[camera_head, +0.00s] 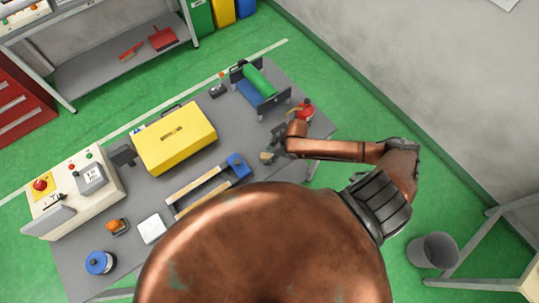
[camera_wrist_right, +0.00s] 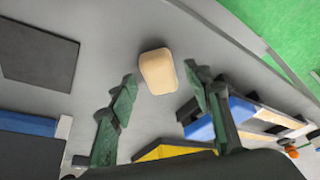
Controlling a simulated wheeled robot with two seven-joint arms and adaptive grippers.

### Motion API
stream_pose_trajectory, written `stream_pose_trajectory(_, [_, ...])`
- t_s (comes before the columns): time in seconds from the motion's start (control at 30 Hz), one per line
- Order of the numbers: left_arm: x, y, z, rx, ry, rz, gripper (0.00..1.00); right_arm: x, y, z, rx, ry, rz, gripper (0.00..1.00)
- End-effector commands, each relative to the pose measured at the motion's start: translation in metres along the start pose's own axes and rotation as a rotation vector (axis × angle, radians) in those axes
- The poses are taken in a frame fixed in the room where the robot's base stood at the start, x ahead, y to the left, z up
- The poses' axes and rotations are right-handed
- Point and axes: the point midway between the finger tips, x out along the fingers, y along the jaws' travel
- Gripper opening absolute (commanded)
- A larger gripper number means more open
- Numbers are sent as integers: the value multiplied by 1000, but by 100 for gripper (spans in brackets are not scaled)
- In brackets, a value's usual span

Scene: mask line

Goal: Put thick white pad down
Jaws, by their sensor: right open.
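A thick, pale cream pad (camera_wrist_right: 157,72) with rounded edges lies on the grey table, seen in the wrist view. My right gripper (camera_wrist_right: 162,84) is open, with one green finger to each side of the pad; I see gaps between the pad and both fingers. In the head view my right gripper (camera_head: 271,150) is over the table's right part, and the pad (camera_head: 265,156) shows small beside it. A white square piece (camera_head: 151,228) lies at the table's front left. My left gripper is not in view.
A yellow box (camera_head: 174,137) stands mid-table, with a blue-ended frame (camera_head: 238,165) in front. A green roller stand (camera_head: 260,80) and a red item (camera_head: 304,111) are near the right gripper. A control box (camera_head: 80,190) stands left. A grey bin (camera_head: 432,251) is on the floor.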

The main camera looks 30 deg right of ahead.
Motion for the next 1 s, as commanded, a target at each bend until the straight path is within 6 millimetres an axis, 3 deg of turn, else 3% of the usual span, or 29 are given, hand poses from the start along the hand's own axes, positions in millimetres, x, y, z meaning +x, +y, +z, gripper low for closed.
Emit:
stream_pose_trajectory(0.53, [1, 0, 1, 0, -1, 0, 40, -100, 2, 1, 0, -2, 2, 46])
stream_pose_trajectory(0.7, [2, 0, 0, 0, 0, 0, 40, -114, 1, 1, 0, -2, 1, 46])
stream_pose_trajectory(1.0, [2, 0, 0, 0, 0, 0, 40, -117, 0, 0, 1, 0, 0, 46])
